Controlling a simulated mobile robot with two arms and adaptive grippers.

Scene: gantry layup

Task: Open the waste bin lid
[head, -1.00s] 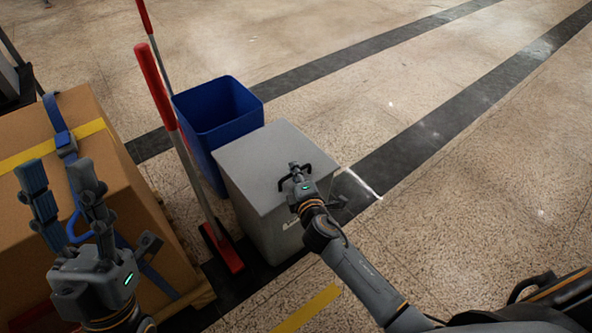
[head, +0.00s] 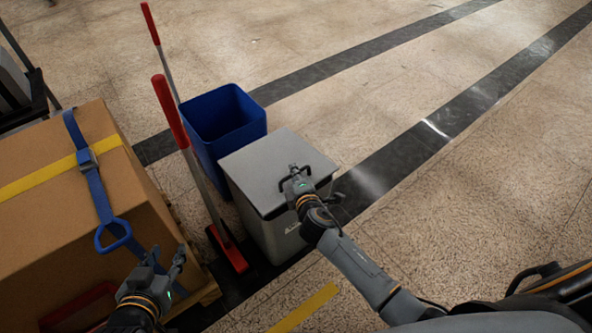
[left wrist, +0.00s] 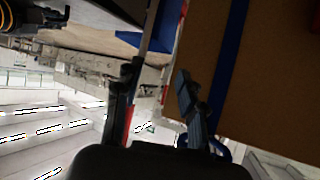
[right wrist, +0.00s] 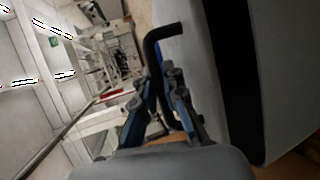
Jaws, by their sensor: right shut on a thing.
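The waste bin (head: 270,232) is a grey box with a flat grey lid (head: 262,165) on top. A dark band shows under the lid's front edge; I cannot tell whether it is a small gap. My right gripper (head: 294,177) is at the lid's front right. It is shut on the black lid handle (right wrist: 165,35), which passes between its fingers in the right wrist view (right wrist: 168,85). The grey bin side and dark band fill the right of that view. My left gripper (head: 167,265) is open and empty beside the cardboard box; its fingers are apart in the left wrist view (left wrist: 155,85).
A blue open bin (head: 220,125) stands behind the waste bin. A red-handled broom (head: 200,175) stands left of it. A strapped cardboard box (head: 60,220) on a pallet fills the left. The floor (head: 480,170) to the right is clear.

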